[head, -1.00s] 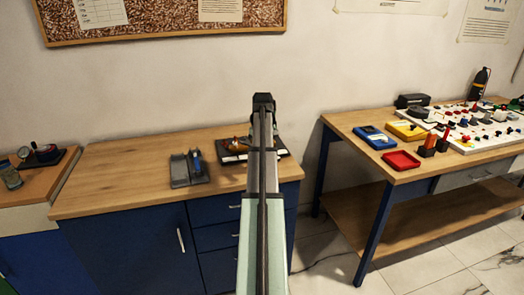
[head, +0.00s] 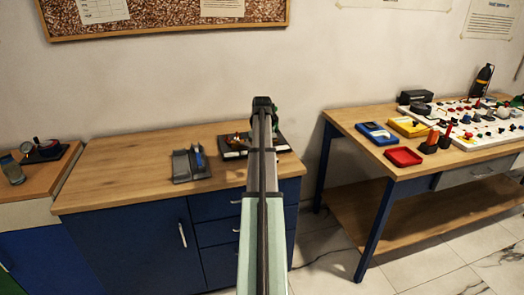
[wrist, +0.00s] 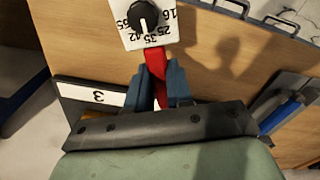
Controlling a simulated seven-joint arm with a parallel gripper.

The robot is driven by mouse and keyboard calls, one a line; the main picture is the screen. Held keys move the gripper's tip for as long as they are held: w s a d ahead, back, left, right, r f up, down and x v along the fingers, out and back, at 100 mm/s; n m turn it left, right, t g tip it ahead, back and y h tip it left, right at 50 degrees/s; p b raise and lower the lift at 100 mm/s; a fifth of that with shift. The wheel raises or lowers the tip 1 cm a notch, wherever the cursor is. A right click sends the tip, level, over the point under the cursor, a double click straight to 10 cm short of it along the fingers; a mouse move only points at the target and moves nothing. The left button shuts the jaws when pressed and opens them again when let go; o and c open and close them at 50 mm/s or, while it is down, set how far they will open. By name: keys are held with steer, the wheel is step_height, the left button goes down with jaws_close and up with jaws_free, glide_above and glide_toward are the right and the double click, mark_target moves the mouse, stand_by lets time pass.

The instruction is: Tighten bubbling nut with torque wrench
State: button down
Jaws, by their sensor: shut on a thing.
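In the wrist view my gripper (wrist: 158,74) has two blue fingers shut on a red piece (wrist: 154,62). The red piece runs up to a white plate (wrist: 166,38) with a black knob (wrist: 143,16) and printed numbers around it. Whether the plate and the red piece are joined, I cannot tell. A dark rig (head: 231,153) stands on the wooden cabinet top in the head view, partly hidden by my arm. A white label with a 3 (wrist: 99,95) shows left of my fingers in the wrist view. I cannot make out the nut. My fingers are hidden in the head view.
A grey holder (head: 178,166) with a blue item (head: 198,158) stands left of the rig on the cabinet top (head: 120,172). A second table at right carries a white board (head: 486,137), a red tray (head: 403,156) and other parts. The cabinet top's left part is clear.

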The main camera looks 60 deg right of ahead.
steer(key=shift+w+d, duration=0.1)
steer(key=shift+w, duration=0.1)
stand_by(0.6)
steer(key=shift+w+d, duration=0.35)
steer(key=shift+w, duration=0.55)
steer(key=shift+w+d, duration=0.2)
steer(key=shift+w, duration=0.3)
steer(key=shift+w+d, duration=0.2)
steer(key=shift+w, duration=0.25)
stand_by(1.1)
steer(key=c, duration=1.6)
jaws_free()
jaws_close()
